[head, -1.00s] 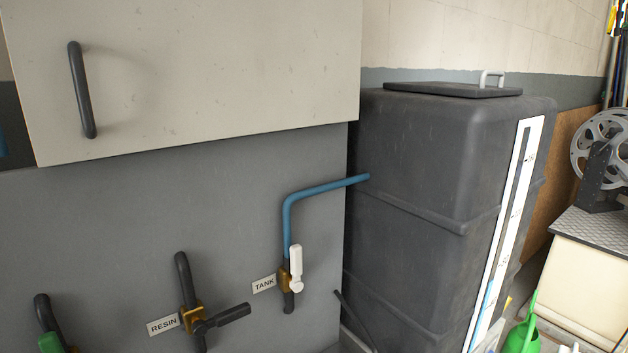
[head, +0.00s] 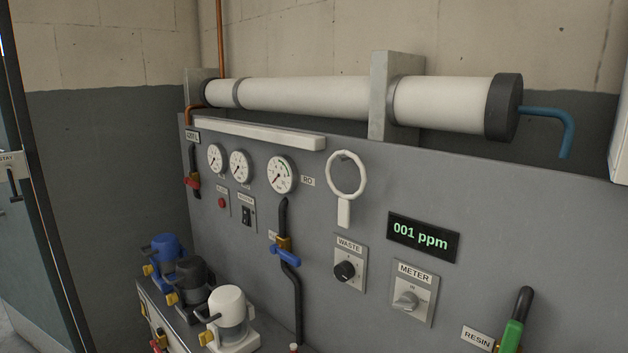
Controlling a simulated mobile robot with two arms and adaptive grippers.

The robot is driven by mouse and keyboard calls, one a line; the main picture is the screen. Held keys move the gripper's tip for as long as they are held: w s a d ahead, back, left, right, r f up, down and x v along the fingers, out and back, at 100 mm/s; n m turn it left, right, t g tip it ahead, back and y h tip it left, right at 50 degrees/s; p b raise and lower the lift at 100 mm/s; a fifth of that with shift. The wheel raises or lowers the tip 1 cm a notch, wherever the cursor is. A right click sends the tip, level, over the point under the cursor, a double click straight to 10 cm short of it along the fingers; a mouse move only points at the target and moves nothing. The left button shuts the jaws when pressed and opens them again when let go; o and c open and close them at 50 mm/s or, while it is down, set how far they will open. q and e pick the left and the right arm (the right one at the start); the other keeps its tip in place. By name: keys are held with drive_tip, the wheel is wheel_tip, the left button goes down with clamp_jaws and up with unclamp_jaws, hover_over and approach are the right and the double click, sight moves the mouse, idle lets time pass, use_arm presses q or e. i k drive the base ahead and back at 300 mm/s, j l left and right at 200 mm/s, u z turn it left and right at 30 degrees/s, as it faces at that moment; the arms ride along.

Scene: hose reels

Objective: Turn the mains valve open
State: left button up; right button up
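No valve label here can be read as mains. A red-handled valve (head: 192,182) sits on a dark pipe at the panel's left end, under a small sign (head: 193,136) too small to read surely. A blue-handled valve (head: 286,256) with a brass body sits on a dark pipe below the gauges, its handle lying across the pipe. The small label beside it is partly hidden. A green-handled valve (head: 511,336) stands next to the RESIN label (head: 478,338) at the lower right, its handle along the pipe. Neither of my grippers is in view.
The grey panel (head: 450,180) carries several gauges, WASTE (head: 345,270) and METER (head: 405,300) knobs and a display (head: 422,237) reading 001 ppm. A white cylinder (head: 310,98) runs above. A door (head: 35,200) is at far left.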

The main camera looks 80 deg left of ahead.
sight(195, 186)
drive_tip(key=u, duration=0.45)
drive_tip(key=k+u, duration=0.1)
drive_tip(key=u, duration=0.8)
drive_tip(key=j+u, duration=0.1)
drive_tip(key=u, duration=0.8)
drive_tip(key=j+u, duration=0.1)
drive_tip(key=u, duration=0.35)
drive_tip(key=j+u, duration=0.1)
drive_tip(key=u, duration=0.35)
drive_tip(key=i+j+u, duration=0.2)
drive_tip(key=i+j, duration=0.15)
drive_tip(key=i, duration=0.05)
